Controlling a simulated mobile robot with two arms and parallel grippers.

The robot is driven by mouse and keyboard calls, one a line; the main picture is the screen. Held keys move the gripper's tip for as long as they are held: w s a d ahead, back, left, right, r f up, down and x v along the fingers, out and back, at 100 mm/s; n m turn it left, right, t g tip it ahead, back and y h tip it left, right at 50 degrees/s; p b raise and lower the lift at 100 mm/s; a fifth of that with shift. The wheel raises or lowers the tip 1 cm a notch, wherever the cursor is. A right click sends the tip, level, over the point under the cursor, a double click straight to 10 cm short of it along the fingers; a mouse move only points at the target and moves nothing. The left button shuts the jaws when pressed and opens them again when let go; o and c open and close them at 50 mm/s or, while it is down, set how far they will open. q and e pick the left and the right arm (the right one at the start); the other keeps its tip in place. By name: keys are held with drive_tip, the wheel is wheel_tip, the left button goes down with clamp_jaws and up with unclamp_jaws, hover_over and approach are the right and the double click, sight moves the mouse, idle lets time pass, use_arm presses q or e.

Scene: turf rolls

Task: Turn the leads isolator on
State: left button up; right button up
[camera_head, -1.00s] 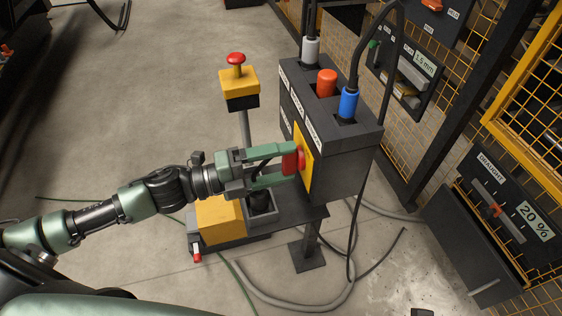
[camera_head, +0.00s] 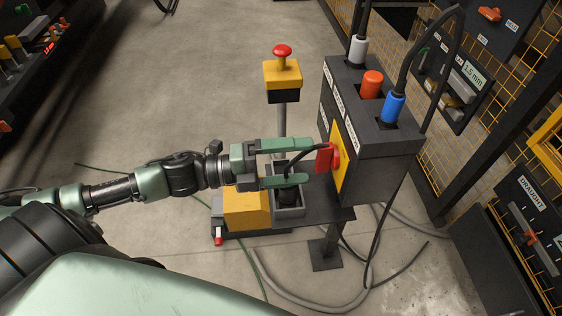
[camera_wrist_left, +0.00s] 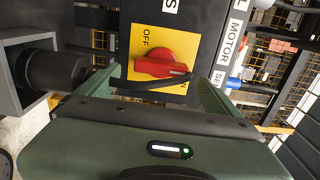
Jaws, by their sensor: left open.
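The isolator's red rotary handle (camera_head: 326,159) sits on a yellow plate (camera_head: 343,174) on the side of a dark box (camera_head: 378,160). In the left wrist view the red handle (camera_wrist_left: 160,66) lies across the yellow plate (camera_wrist_left: 142,47). Its white mark is at its right end, towards a partly hidden label, and OFF is printed above its left part. My left gripper (camera_head: 310,162) is open and empty, its green fingertips just short of the handle. It faces the handle with a finger on each side in the wrist view (camera_wrist_left: 157,85). My right gripper is out of view.
A red mushroom button on a yellow box (camera_head: 283,74) stands behind. A yellow block (camera_head: 247,209) and a grey socket (camera_head: 289,209) lie below my gripper. Wall panels are at right.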

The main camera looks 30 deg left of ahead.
use_arm(q)
drive_tip(key=shift+p+v, duration=0.3)
drive_tip(key=shift+v, duration=1.65)
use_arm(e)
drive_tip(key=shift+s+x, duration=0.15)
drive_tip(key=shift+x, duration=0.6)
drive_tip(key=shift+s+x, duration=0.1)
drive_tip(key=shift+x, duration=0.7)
